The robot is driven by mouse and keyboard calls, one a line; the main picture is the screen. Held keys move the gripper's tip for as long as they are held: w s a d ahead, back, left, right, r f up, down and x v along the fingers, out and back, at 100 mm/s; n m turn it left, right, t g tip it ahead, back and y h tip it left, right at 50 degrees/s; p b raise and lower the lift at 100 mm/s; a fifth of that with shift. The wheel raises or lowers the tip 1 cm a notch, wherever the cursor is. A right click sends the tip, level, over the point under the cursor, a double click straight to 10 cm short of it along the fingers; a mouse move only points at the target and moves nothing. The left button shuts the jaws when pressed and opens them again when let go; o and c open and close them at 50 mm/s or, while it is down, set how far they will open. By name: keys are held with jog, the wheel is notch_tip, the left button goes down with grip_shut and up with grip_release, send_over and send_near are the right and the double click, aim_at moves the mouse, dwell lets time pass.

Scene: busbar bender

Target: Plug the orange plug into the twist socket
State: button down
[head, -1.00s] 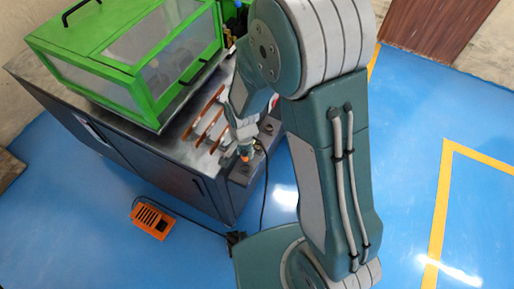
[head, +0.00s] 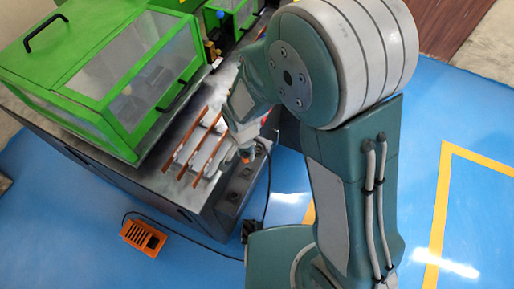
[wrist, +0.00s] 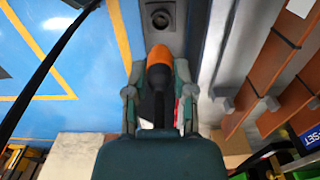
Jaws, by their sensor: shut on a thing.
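The orange plug (wrist: 158,56) is held between the two fingers of my gripper (wrist: 159,76) in the wrist view. Its dark rear part sits between the fingers and its orange end points away from my gripper. A round dark socket (wrist: 160,18) lies just beyond the plug's end, apart from it in the picture; the height gap is unclear. In the head view the plug (head: 246,155) is a small orange spot below my wrist, above the dark socket strip (head: 226,205) on the bench edge. My fingers are mostly hidden there by the arm.
Copper bars (head: 204,137) lie on the bench left of my gripper. A green guarded machine (head: 110,75) stands behind them. A black cable (wrist: 50,70) runs left of my gripper. An orange foot pedal (head: 143,237) lies on the blue floor, which is open at the right.

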aim_at(245, 162)
jog(key=shift+s+a+f, duration=0.1)
jog(key=shift+a, duration=0.25)
jog(key=shift+d+f, duration=0.2)
jog(key=shift+d, duration=0.1)
jog(key=shift+d+f, duration=0.15)
jog(key=shift+f, duration=0.55)
jog(key=shift+a+f, duration=0.15)
jog(key=shift+f, duration=0.6)
jog(key=shift+a+f, duration=0.15)
jog(key=shift+f, duration=0.55)
jog(key=shift+d+f, duration=0.2)
jog(key=shift+f, duration=0.3)
jog(key=shift+a, duration=0.1)
jog(key=shift+f, duration=1.1)
